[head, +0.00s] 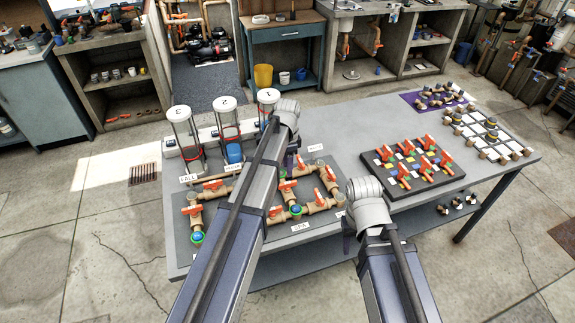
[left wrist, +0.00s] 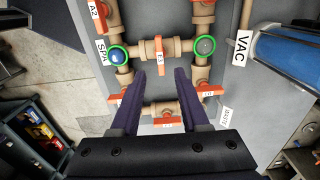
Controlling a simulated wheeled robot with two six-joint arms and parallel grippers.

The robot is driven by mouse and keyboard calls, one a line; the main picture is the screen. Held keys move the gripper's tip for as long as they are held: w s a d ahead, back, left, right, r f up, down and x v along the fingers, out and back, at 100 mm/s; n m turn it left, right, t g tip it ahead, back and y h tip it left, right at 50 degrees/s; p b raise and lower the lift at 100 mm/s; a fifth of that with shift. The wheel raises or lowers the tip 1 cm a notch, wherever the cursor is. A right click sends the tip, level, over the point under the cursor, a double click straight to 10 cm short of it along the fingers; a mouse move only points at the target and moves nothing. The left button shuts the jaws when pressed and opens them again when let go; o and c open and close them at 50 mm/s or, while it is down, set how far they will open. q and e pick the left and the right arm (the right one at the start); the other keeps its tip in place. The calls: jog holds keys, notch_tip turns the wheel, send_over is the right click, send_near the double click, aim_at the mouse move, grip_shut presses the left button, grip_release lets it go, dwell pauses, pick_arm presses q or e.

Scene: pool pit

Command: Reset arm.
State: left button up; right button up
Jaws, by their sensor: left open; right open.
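My left gripper (head: 291,158) is over the brass pipework on the table, its fingers partly hidden behind the arm. In the left wrist view the two dark purple fingers (left wrist: 160,72) are apart with nothing held between them. An orange-handled valve (left wrist: 160,55) on a brass pipe lies just beyond the tips. Green-ringed round ports, one blue (left wrist: 118,56) and one grey (left wrist: 206,45), sit on either side. My right gripper (head: 348,235) is at the table's front edge, mostly hidden by its own wrist; nothing shows held in it.
The pipe board (head: 215,262) carries several orange-handled valves. Three clear cylinders (head: 184,135) stand behind it. A black board (head: 450,183) with more orange valves and a purple mat (head: 410,98) lie to the right. Bare table top (head: 345,130) shows behind the arms.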

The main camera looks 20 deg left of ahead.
dwell(0.3)
pick_arm(q)
jog(key=s+d+f+n+b, duration=0.1)
jog(key=s+d, duration=0.3)
jog(key=s, duration=0.4)
jog(key=s+d+f+n+b, duration=0.1)
jog(key=s+d+n, duration=0.3)
jog(key=s, duration=0.4)
jog(key=s+d+f+n+y+b, duration=0.1)
jog(key=s+d+n, duration=0.1)
jog(key=s+d, duration=0.3)
jog(key=s, duration=0.3)
jog(key=shift+n, duration=0.3)
jog(key=shift+s+d, duration=0.1)
